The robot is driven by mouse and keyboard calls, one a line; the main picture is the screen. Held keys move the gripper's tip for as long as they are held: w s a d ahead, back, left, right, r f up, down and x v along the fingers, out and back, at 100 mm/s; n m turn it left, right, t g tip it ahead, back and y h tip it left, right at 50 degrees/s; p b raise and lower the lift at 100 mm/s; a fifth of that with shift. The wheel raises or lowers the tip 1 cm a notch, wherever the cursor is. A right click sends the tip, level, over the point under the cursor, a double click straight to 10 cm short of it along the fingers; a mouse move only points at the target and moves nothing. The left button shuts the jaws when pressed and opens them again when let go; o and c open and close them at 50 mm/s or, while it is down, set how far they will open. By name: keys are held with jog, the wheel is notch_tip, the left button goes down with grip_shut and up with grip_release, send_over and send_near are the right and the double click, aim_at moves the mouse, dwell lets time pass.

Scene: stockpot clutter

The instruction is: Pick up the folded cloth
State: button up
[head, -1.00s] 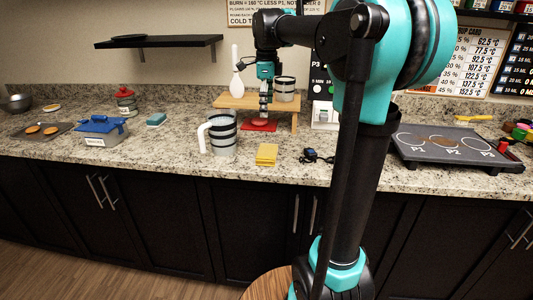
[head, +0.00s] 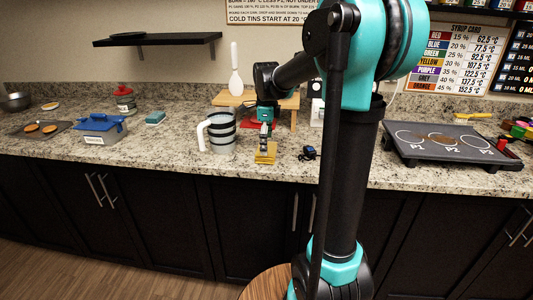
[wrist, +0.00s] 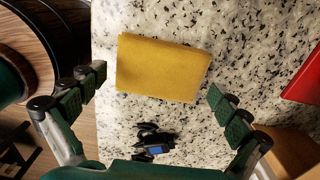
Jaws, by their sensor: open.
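The folded cloth (head: 266,158) is a yellow rectangle lying flat on the speckled counter near its front edge. In the wrist view the cloth (wrist: 162,68) lies ahead of my fingertips and between their lines. My gripper (head: 264,146) is right above the cloth in the head view and covers part of it. In the wrist view my gripper (wrist: 162,90) has its two green-padded fingers wide apart with nothing between them. I cannot tell the exact height of the fingertips above the cloth.
A striped grey pitcher (head: 220,133) with a white handle stands just left of the cloth. A small dark device (head: 308,153) lies to its right, also in the wrist view (wrist: 153,140). A red mat (wrist: 303,80) lies behind, near a wooden stand (head: 228,98).

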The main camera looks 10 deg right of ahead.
jog(key=shift+f, duration=1.15)
jog(key=c, duration=0.9)
jog(key=shift+r, duration=0.1)
notch_tip(320, 180, up, 20)
